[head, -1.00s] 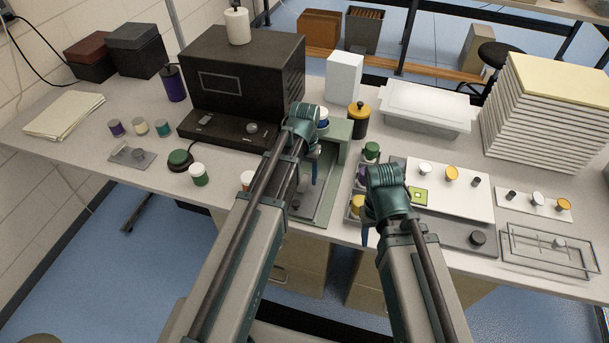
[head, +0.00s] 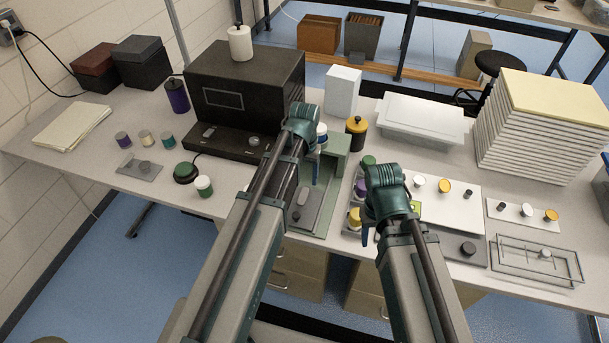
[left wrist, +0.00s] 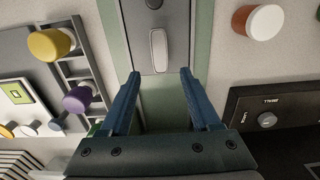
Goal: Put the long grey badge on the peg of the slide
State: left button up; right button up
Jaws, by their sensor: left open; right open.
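A long grey badge (left wrist: 158,48) lies on the slide (left wrist: 134,30) of the green press; it also shows in the head view (head: 304,195), beside my left forearm. Whether the peg is under it I cannot tell. My left gripper (left wrist: 158,100) is open and empty, above the green press, with the badge just beyond its fingertips in the wrist view. In the head view my left gripper (head: 316,165) is partly hidden by its own wrist. My right gripper (head: 366,236) is open beside a yellow-topped jar (head: 354,218); its fingers are mostly hidden.
A dark machine (head: 245,85) with a control panel stands left of the press. An orange-and-white jar (left wrist: 258,20) stands beside the press. A tray with yellow and purple (left wrist: 78,98) jars is on the other side. A white board (head: 455,205) lies further right.

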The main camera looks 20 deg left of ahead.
pick_arm(q)
notch_tip(320, 180, up, 6)
jog(key=p, duration=0.5)
jog(key=s+d+m, duration=0.1)
jog(key=s+d, duration=0.4)
jog(key=s, duration=0.2)
jog(key=s+d+m+y, duration=0.1)
jog(key=s+d+m, duration=0.1)
jog(key=s+d, duration=0.3)
jog(key=s, duration=0.3)
jog(key=shift+s+d, duration=0.2)
jog(key=shift+s, duration=0.05)
pick_arm(e)
notch_tip(320, 180, up, 6)
jog(key=shift+f, duration=0.1)
pick_arm(q)
jog(key=shift+a+r, duration=0.1)
pick_arm(e)
jog(key=shift+a, duration=0.1)
